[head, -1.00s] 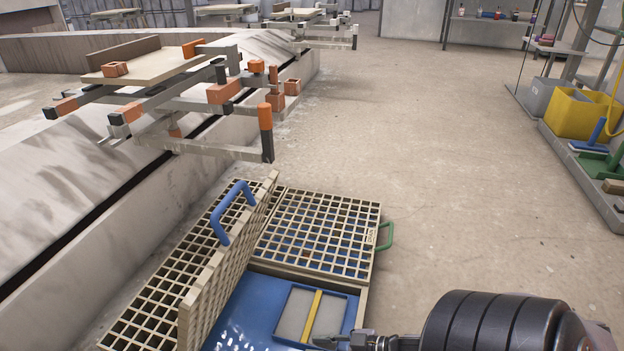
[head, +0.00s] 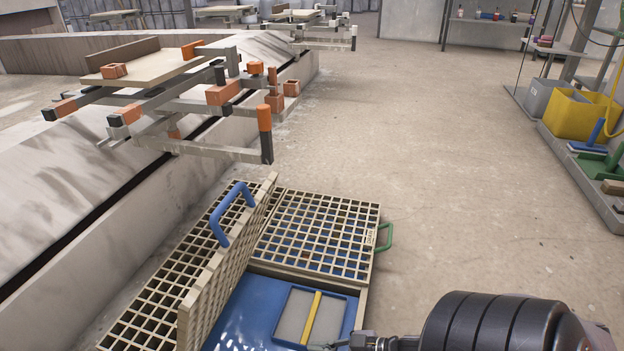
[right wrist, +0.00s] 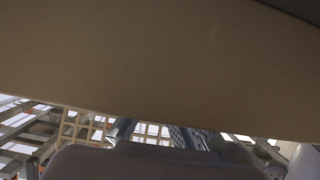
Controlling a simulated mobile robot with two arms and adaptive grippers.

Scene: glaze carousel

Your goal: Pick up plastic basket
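A shallow blue-rimmed basket (head: 347,308) with a grey inside and a yellow bar across it lies in the opening of a blue pit (head: 243,318); it seems to be the plastic basket. My right arm comes in at the bottom right. The tip of my right gripper (head: 340,344) shows at the bottom edge, close to the basket's lower right corner. Its fingers are mostly cut off, so I cannot tell whether they touch the basket. In the right wrist view a plain brown surface and a dark rounded shape hide most of the scene. My left gripper is not in view.
One grate panel (head: 204,262) with a blue handle stands tilted left of the pit. Another grate (head: 318,232) with a green handle lies flat behind it. A low concrete wall with bracket arms runs along the left. The floor at right is clear up to a yellow bin (head: 575,115).

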